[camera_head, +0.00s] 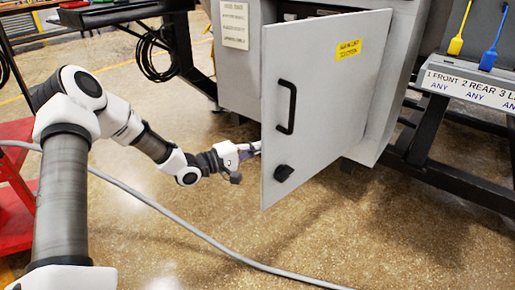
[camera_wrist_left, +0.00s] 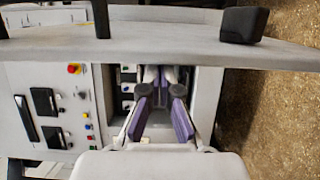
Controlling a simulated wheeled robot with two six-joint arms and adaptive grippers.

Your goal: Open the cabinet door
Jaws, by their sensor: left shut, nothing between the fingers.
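The grey cabinet door (camera_head: 335,90) stands partly open in the head view. It carries a black bar handle (camera_head: 286,107), a black knob (camera_head: 284,173) low down and a yellow label. My left gripper (camera_head: 252,150) is at the door's left edge, with its tips partly hidden behind the door. In the left wrist view the door (camera_wrist_left: 170,42) spans the top, with the knob (camera_wrist_left: 243,25) at upper right. My right gripper is not in view.
The grey cabinet body (camera_head: 238,70) stands behind the door. A panel with buttons and a red knob (camera_wrist_left: 74,69) shows in the wrist view. A grey cable (camera_head: 170,210) crosses the floor. A dark frame (camera_head: 440,160) stands at right. The floor before the door is otherwise clear.

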